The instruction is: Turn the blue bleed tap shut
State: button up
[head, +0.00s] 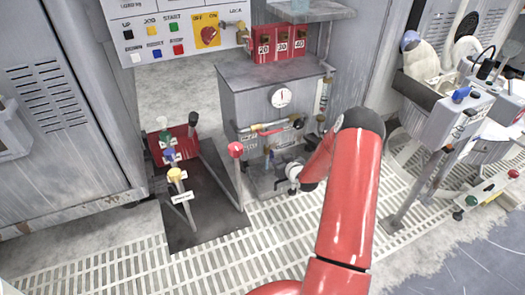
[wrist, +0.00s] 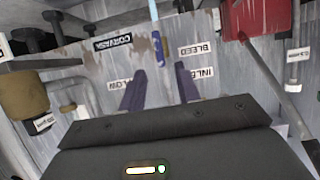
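The blue bleed tap (wrist: 158,44) shows in the wrist view as a narrow blue lever in front of a worn grey panel. It lies next to the upside-down BLEED label (wrist: 196,49). My gripper (wrist: 159,69) is open, with its two dark purple fingers apart and nothing between them. The lever is beyond the fingertips, roughly in line with the gap; I see no contact. In the head view my gripper (head: 283,182) is low at the front of the grey cabinet, small and partly hidden by my red arm. I cannot clearly make out the tap there.
The grey cabinet (head: 258,95) carries a round gauge (head: 281,97) and pipes. A red-knobbed lever (head: 236,149) and a lever bank (head: 172,155) stand to its left. In the wrist view a brass-coloured fitting (wrist: 24,92) is left and a red part (wrist: 247,18) upper right.

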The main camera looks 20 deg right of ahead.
aim_at(273, 156)
jog(key=shift+w+f, duration=0.55)
jog(key=b+x, duration=0.1)
jog(key=x, duration=0.5)
jog(key=shift+w, duration=0.4)
jog(key=shift+c, duration=0.4)
jog(key=shift+f, duration=0.1)
grip_shut()
